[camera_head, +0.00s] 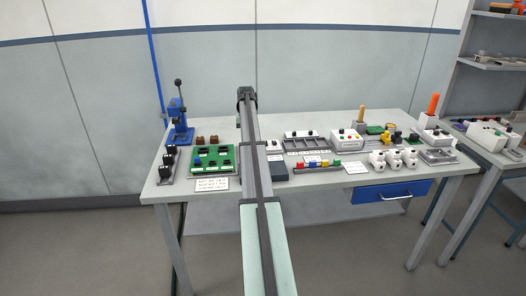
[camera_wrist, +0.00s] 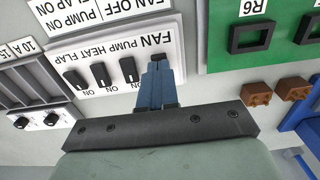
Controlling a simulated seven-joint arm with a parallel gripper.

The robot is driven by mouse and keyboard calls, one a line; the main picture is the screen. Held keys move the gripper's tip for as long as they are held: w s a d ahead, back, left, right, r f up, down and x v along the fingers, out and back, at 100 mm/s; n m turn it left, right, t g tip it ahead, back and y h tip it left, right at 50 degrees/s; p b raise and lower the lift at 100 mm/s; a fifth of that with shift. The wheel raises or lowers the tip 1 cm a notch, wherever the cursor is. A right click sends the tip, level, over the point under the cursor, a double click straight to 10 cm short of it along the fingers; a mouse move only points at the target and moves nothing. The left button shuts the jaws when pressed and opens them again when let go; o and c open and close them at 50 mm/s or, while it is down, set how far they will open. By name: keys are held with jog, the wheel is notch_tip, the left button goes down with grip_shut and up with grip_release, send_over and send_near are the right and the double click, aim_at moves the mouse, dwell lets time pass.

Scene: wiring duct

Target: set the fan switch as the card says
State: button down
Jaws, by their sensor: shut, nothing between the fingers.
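In the wrist view, seen upside down, a white switch panel (camera_wrist: 110,50) carries the labels FAN, PUMP, HEAT and FLAP. The PUMP switch (camera_wrist: 130,70), HEAT switch (camera_wrist: 102,75) and FLAP switch (camera_wrist: 75,80) are black levers with ON printed beside them. My gripper (camera_wrist: 155,62) is shut, its blue fingers over the FAN end of the panel. They hide the FAN switch, so its position and any contact cannot be seen. A white card (camera_wrist: 75,12), partly cut off, reads FAN OFF among its lines. In the head view my arm blocks the panel and gripper.
Beside the panel lie a green board (camera_wrist: 225,50), brown blocks (camera_wrist: 257,95), a blue part (camera_wrist: 305,130) and a small white box with two knobs (camera_wrist: 40,119). The head view shows the crowded bench, with a blue press (camera_head: 179,125) at back left.

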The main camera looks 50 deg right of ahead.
jog(key=shift+f, duration=0.8)
dwell(0.5)
jog(key=shift+r, duration=3.5)
